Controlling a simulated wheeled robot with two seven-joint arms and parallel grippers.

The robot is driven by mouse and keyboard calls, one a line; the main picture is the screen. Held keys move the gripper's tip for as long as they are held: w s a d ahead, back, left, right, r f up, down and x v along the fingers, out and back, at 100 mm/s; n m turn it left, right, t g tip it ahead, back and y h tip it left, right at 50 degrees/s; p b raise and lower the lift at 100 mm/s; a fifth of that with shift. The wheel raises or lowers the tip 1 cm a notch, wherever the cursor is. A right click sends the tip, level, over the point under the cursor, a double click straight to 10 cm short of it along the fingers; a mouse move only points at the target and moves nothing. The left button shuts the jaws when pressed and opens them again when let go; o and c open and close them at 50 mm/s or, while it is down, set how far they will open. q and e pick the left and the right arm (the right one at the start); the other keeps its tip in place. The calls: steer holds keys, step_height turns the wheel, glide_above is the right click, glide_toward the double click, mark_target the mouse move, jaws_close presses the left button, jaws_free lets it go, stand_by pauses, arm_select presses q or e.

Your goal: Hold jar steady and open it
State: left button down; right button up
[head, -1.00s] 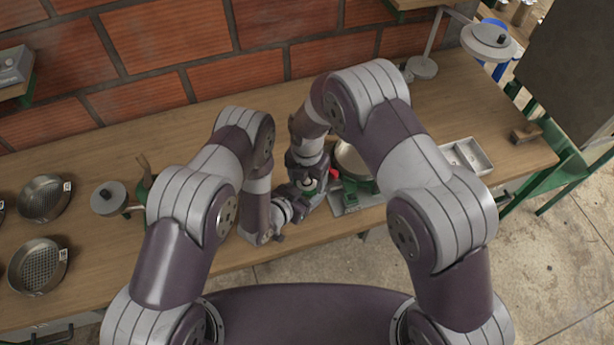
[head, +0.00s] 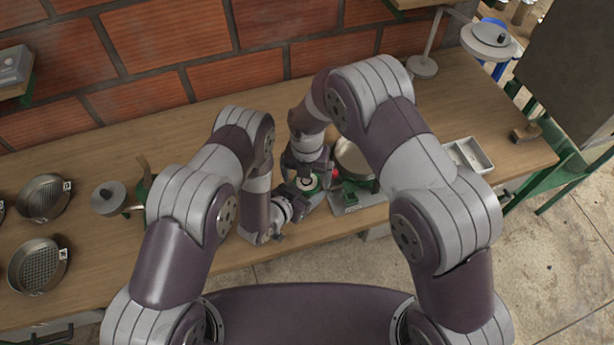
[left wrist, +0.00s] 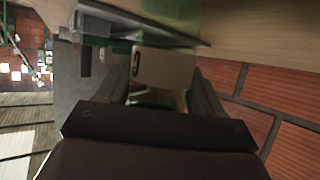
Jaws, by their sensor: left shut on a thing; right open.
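The jar (head: 306,183) is small and mostly hidden between my two hands near the front edge of the table; its pale top and a green ring show in the head view. My left gripper (head: 297,193) comes from the left and is shut on the jar. In the left wrist view, a pale surface with a dark mark (left wrist: 163,68), likely the jar's side, lies between the left fingers (left wrist: 160,88). My right gripper (head: 309,173) is open, pointing down right at the jar's top. I cannot tell whether its fingers touch the lid.
A grey divided tray (head: 470,157) is further right. Sieves (head: 38,266) and a round-topped device (head: 108,198) stand left. A brick wall (head: 160,60) is behind.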

step_height(320, 180, up, 3)
steer(key=shift+r, duration=0.2)
arm_select(q)
steer(key=shift+c, duration=0.4)
jaws_free()
steer(key=shift+s, duration=0.1)
